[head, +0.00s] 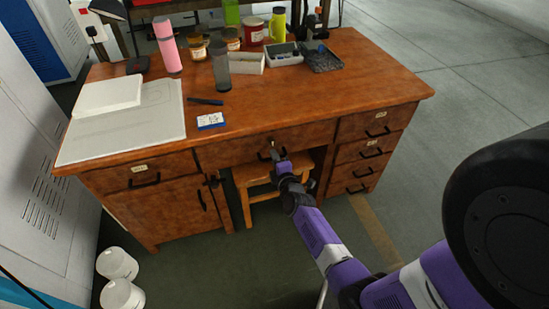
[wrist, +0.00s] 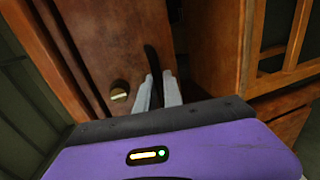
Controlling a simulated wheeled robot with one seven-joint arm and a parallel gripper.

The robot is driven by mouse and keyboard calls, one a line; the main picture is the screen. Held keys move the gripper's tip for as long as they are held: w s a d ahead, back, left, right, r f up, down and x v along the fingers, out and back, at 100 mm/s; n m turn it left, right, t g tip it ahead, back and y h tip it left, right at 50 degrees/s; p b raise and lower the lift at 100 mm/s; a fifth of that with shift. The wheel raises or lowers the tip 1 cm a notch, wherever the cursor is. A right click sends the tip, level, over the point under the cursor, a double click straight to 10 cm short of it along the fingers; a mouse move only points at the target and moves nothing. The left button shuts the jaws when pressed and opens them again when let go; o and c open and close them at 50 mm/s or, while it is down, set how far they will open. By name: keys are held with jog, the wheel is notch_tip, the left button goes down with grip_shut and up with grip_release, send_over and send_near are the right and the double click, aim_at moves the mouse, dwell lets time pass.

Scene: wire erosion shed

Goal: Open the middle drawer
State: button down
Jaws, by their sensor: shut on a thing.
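The wooden desk (head: 270,100) has a wide middle drawer (head: 230,150) under the front edge of its top. Its front looks about flush with the desk; I cannot tell a small gap. My gripper (head: 276,156) is at this front, near its centre. In the wrist view my gripper's pale fingers (wrist: 159,92) are shut on a dark bar handle (wrist: 151,60), partly hidden between them. A brown wooden front (wrist: 95,45) with a small round brass-coloured fitting (wrist: 119,91) lies beside them.
A wooden stool (head: 246,177) stands under the desk below the drawer. A left drawer (head: 120,176) and several right drawers (head: 377,128) flank it. Bottles, jars, trays and a paper pad (head: 130,125) are on top. Two white tubs (head: 118,263) stand at lower left. Floor in front is mostly free.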

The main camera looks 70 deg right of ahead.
jog(key=f+p+v, duration=0.2)
jog(key=p+v, duration=0.1)
jog(key=v, duration=0.8)
jog(key=s+f+p+v, duration=0.1)
jog(key=p+v, duration=0.3)
jog(key=v, duration=0.8)
jog(key=shift+a+f, duration=0.35)
jog(key=shift+f, duration=0.55)
jog(key=c, duration=1.7)
grip_release()
jog(key=shift+c, duration=0.2)
jog(key=v, duration=0.7)
jog(key=shift+s+a, duration=0.25)
jog(key=shift+s, duration=0.05)
